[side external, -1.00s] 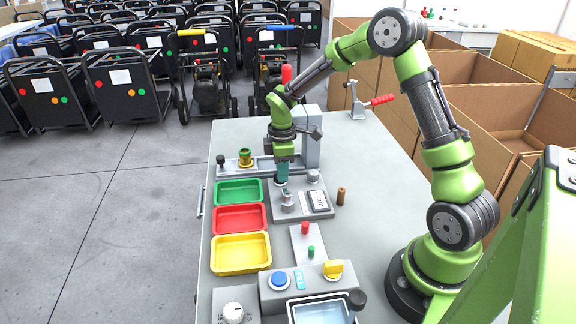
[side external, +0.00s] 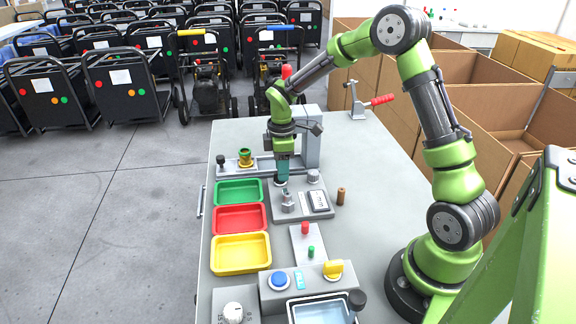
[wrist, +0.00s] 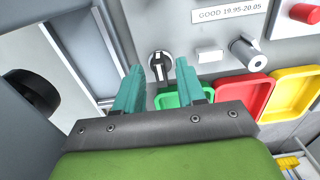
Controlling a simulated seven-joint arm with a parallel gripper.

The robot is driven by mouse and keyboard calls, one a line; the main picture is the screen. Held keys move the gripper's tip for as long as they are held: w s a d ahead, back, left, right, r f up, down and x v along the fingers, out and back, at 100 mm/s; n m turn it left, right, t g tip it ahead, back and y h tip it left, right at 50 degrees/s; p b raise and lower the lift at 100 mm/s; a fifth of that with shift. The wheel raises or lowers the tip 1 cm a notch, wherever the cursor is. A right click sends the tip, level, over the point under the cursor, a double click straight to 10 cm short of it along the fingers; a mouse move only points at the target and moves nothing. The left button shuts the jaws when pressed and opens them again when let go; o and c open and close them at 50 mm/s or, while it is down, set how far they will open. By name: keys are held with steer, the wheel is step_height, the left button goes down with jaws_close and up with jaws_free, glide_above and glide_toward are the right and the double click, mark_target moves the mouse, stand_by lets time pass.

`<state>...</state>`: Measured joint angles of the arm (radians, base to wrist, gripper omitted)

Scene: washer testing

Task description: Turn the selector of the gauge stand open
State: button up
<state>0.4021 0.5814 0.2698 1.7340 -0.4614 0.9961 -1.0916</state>
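The gauge stand (side external: 301,213) is a grey plate on the table; its label "GOOD 19.95-20.05" (wrist: 228,13) shows in the wrist view. In the side view my gripper (side external: 282,176) is just above the selector (side external: 281,183), with a dark edge of the knob showing under the fingertips. Nothing is held.
Green (side external: 238,201), red (side external: 240,229) and yellow (side external: 241,272) trays stand left of the gauge stand. A metal post (side external: 288,203) rises from the plate near my gripper. A grey column (side external: 311,130) stands behind. A brown cylinder (side external: 341,196) stands to the right.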

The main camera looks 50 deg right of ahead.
step_height(320, 180, up, 16)
steer(key=shift+f, duration=0.15)
stand_by(0.4)
